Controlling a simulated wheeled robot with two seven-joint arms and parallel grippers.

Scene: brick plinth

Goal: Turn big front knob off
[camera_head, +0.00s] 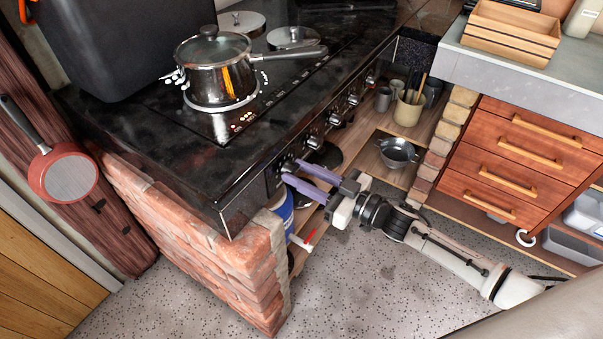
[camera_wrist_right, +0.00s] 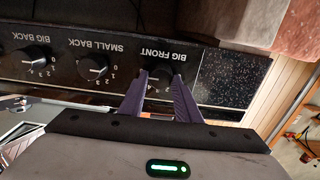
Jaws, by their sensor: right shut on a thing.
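The big front knob (camera_wrist_right: 161,76) is a dark round knob on the black cooker panel, under the label BIG FRONT, which reads upside down in the right wrist view. My right gripper (camera_wrist_right: 160,80) has its two purple fingers on either side of the knob and is shut on it. The fingers partly hide the knob and its scale, so I cannot tell its exact setting. In the head view my right gripper (camera_head: 290,171) reaches in from the right to the near end of the knob row. My left gripper is in neither view.
Small back (camera_wrist_right: 92,66) and big back (camera_wrist_right: 32,58) knobs sit along the same panel. A lidded steel pot (camera_head: 213,72) stands on the black hob (camera_head: 150,125). Brick wall (camera_head: 200,225) flanks the cooker's near end. Shelves below hold cups and a metal bowl (camera_head: 398,152).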

